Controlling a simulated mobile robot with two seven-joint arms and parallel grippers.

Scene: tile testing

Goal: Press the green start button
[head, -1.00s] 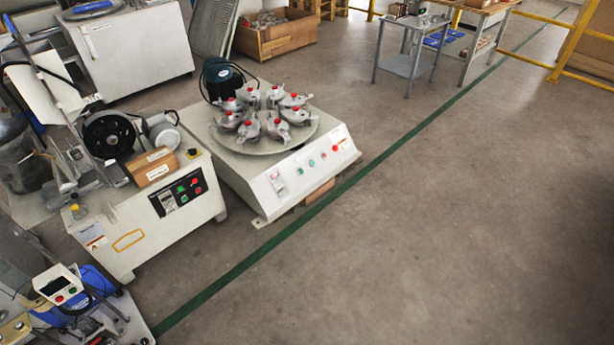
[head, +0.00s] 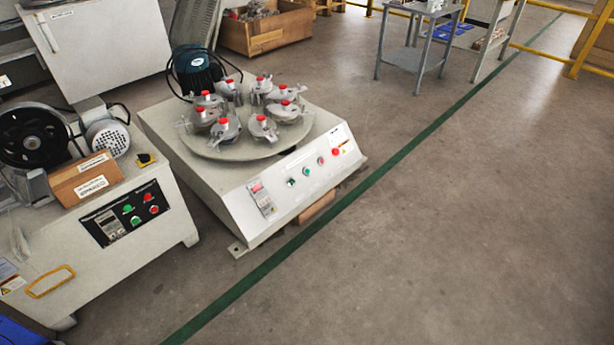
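Two machines with green buttons show in the head view. The middle machine (head: 190,150) has a round turntable with several red-topped clamps, and a sloped white front panel. On that panel are a green button (head: 306,171), another small dark green control (head: 291,183), and red buttons (head: 336,152). The left machine (head: 165,235) has a black panel with green buttons (head: 128,208) and red buttons (head: 148,197). I cannot read which button is labelled start. Neither of my grippers is in view.
A green floor line (head: 400,145) runs diagonally past the machines' fronts. Open concrete floor (head: 450,240) lies to the right. A wooden crate (head: 265,35), a grey metal table (head: 418,45) and yellow railings (head: 545,55) stand at the back.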

